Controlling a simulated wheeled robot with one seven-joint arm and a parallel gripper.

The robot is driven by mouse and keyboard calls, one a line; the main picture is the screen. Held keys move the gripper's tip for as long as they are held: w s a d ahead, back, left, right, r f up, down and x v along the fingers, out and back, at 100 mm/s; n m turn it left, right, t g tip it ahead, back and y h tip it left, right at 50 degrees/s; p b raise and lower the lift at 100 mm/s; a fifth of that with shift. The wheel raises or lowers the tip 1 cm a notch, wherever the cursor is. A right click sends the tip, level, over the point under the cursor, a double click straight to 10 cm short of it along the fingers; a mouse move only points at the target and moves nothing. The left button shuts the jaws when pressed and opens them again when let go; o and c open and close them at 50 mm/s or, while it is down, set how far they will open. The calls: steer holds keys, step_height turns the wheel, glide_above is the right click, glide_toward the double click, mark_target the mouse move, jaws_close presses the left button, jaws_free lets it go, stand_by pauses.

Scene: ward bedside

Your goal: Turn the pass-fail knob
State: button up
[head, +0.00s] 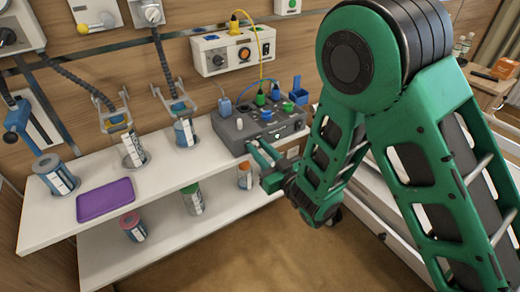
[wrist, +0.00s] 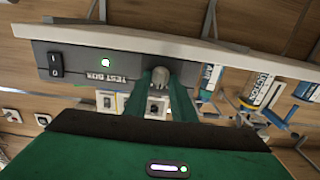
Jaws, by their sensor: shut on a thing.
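The dark grey test box (head: 228,134) stands on the upper shelf at its right end, with cables and coloured plugs on top. In the wrist view the box front (wrist: 90,62) appears upside down, with the TEST BOX label, a lit green lamp and a rocker switch. The grey pass-fail knob (wrist: 161,76) sits on this front between my two green fingertips. My gripper (wrist: 160,88) is shut on the knob. In the head view my gripper (head: 260,153) reaches the box front, and the knob is hidden there. The knob's pointer direction cannot be read.
The white upper shelf (head: 95,222) holds a purple tray (head: 105,200) and several labelled containers left of the box. A lower shelf (head: 160,246) holds more containers. A wall unit (head: 234,50) hangs above the box. A bed rail stands at the right.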

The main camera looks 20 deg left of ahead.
steer(key=shift+w+d+n, duration=0.3)
steer(key=shift+d, duration=0.05)
steer(key=shift+a+n, duration=0.15)
steer(key=shift+n, duration=3.95)
steer(key=o, duration=1)
steer(key=shift+s+a, duration=0.1)
steer(key=shift+s, duration=0.2)
